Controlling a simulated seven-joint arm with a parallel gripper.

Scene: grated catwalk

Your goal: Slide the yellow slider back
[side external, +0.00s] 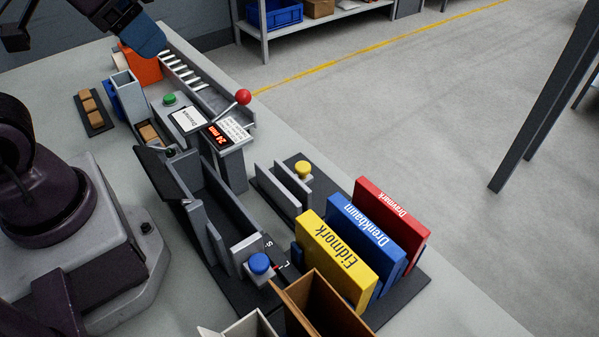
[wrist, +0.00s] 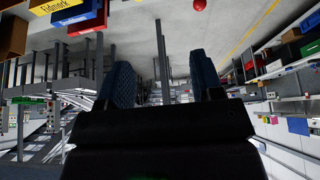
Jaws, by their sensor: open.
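The yellow slider (side external: 302,169) is a round yellow knob near the middle of the side external view. It sits at a low track with upright grey walls (side external: 283,184) on a dark base. My gripper (side external: 142,36) is at the top left of that view, far from the yellow slider, above and close to an orange block. In the wrist view my gripper (wrist: 158,82) has its two blue-padded fingers apart with nothing between them. I cannot make out the yellow slider in the wrist view.
Yellow, blue and red labelled boxes (side external: 337,262) stand in front of the slider. A blue knob (side external: 260,264) and brown bin (side external: 327,309) are nearer the camera.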

